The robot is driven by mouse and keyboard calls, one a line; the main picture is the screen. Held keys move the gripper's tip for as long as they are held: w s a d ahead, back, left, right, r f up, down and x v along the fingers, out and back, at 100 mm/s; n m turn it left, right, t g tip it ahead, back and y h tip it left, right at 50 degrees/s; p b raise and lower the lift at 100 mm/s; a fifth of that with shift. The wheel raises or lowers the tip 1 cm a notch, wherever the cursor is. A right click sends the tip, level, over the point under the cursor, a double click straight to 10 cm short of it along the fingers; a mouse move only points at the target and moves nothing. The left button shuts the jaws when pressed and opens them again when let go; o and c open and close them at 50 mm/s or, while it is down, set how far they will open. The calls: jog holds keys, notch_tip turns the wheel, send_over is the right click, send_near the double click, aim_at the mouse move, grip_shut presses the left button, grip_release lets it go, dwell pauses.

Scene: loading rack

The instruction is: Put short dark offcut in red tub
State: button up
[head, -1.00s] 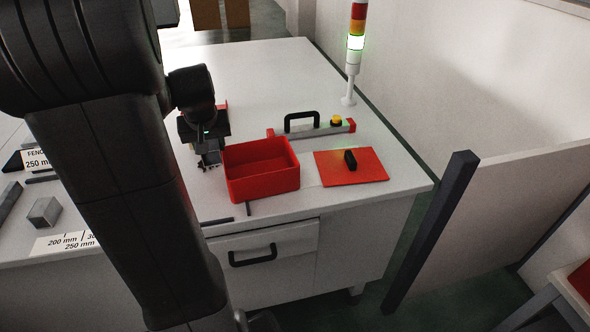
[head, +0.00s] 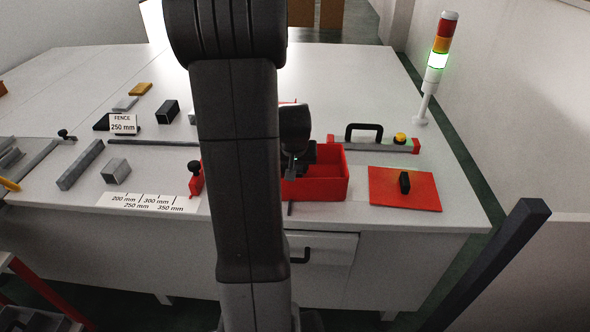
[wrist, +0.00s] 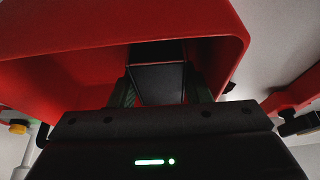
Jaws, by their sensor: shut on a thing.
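The red tub (head: 325,190) stands on the white bench right of my upright arm in the head view; in the wrist view its red walls (wrist: 60,80) fill much of the upper picture. My gripper (wrist: 160,88) is shut on a dark block, which looks like the short dark offcut (wrist: 157,78), between its two fingers. In the head view my gripper (head: 297,170) is at the tub's left part, over or inside its opening; the arm hides the tub's left side. Whether the offcut touches the tub floor cannot be told.
Right of the tub lies a red plate (head: 410,190) with a black knob. Behind it is a bar with a black handle (head: 363,130) and yellow button. A signal tower (head: 437,60) stands at the back right. Several grey and dark blocks (head: 168,112) lie at left.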

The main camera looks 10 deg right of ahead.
jog(key=shift+f, duration=0.6)
jog(key=o, duration=0.8)
jog(key=shift+f, duration=0.1)
jog(key=shift+r, duration=0.5)
jog(key=v, duration=1.1)
jog(key=shift+s, duration=0.3)
